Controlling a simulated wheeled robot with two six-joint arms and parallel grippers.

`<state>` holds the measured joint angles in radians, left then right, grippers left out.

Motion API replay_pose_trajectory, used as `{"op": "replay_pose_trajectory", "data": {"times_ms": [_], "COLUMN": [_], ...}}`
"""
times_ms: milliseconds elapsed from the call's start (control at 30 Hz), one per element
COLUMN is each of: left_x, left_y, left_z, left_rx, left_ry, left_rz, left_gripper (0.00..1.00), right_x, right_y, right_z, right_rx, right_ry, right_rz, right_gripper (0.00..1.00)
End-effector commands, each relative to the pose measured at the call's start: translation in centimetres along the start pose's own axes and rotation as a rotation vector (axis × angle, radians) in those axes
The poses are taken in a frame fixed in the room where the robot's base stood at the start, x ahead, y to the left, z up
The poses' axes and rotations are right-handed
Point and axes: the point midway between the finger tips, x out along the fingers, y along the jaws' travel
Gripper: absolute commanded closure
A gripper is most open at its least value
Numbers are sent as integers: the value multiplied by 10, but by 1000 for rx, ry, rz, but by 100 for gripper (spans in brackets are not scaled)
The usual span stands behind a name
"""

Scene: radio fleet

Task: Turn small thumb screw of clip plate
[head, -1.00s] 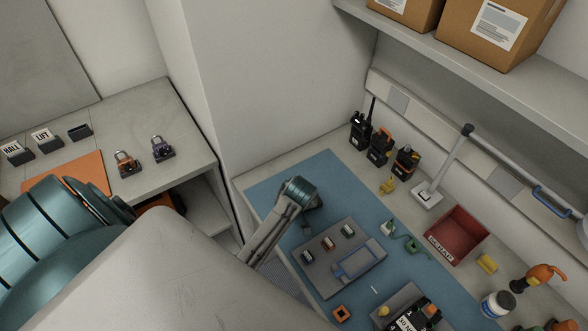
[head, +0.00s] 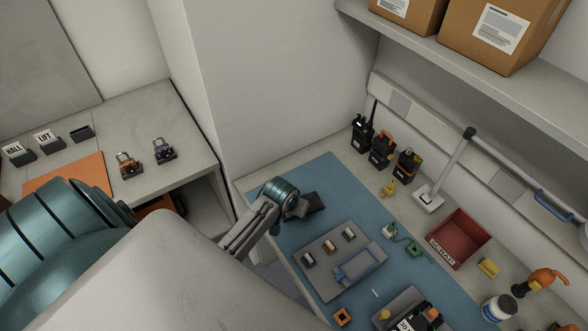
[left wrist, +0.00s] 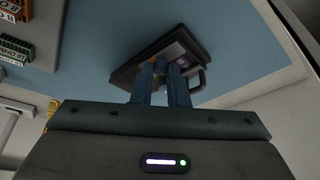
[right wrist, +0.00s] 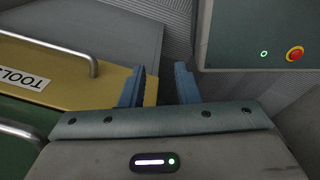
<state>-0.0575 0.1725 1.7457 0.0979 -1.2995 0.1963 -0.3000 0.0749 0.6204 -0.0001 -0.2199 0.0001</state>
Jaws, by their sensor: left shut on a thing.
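A dark, flat piece that looks like the clip plate (head: 308,205) is on the far part of the blue mat. In the left wrist view the plate (left wrist: 142,67) shows at an angle, with a dark loop at its right side. My left gripper (left wrist: 164,70) is at its near face, fingers close together, shut on a small part there that seems to be the thumb screw. The fingers mostly hide this screw. My right gripper (right wrist: 158,85) is open and empty, away from the mat and outside the head view.
A grey tray (head: 325,283) with small pieces lies on the blue mat (head: 345,200). Several radios (head: 381,150) stand along the wall, left of a red scrap bin (head: 461,238). A side bench (head: 190,120) holds two padlocks. A yellow drawer front (right wrist: 60,72) is near my right gripper.

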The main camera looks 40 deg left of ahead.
Motion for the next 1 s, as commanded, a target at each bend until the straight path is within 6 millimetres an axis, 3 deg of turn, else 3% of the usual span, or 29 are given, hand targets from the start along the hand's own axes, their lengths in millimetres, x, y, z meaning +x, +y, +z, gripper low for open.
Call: {"op": "replay_pose_trajectory", "data": {"times_ms": [500,1000], "left_x": [0,1], "left_y": [-5,-6], "left_z": [-1,-1], "left_rx": [413,586], "left_ry": [0,-1], "left_rz": [171,243], "left_gripper": [100,100], "right_x": [0,0], "right_y": [7,6], "right_z": [0,0], "right_rx": [-3,-3], "right_ry": [0,-1], "right_rz": [7,7], "right_gripper": [71,71]}}
